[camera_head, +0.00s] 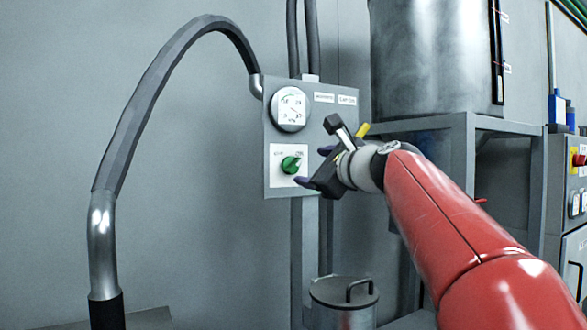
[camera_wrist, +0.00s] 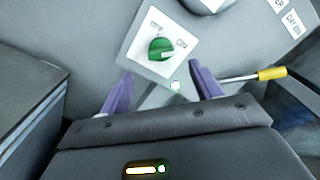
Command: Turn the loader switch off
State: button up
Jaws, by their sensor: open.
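The loader switch is a green rotary knob (camera_head: 290,165) on a white plate on the front of a grey control box (camera_head: 272,185). In the wrist view the knob (camera_wrist: 161,49) sits on its tilted white plate (camera_wrist: 135,62), with small labels above and to its right; the knob's pale mark points toward the right-hand label. My gripper (camera_head: 309,168) is just right of the knob in the head view. In the wrist view its two purple fingers (camera_wrist: 158,88) are apart, below the knob, with nothing between them. I see no contact with the knob.
A round gauge (camera_head: 290,108) sits above the switch on the box. A yellow-tipped lever (camera_wrist: 270,74) sticks out at the right. A thick hose (camera_head: 135,110) arches at the left. A lidded metal can (camera_head: 343,292) stands below, and a large steel tank (camera_head: 430,60) is at the right.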

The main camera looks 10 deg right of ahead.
aim_at(295, 165)
jog(key=p+x, duration=0.1)
jog(key=x, duration=0.6)
jog(key=shift+w+a+r+p, duration=0.1)
jog(key=shift+w+p, duration=0.2)
jog(key=c, duration=1)
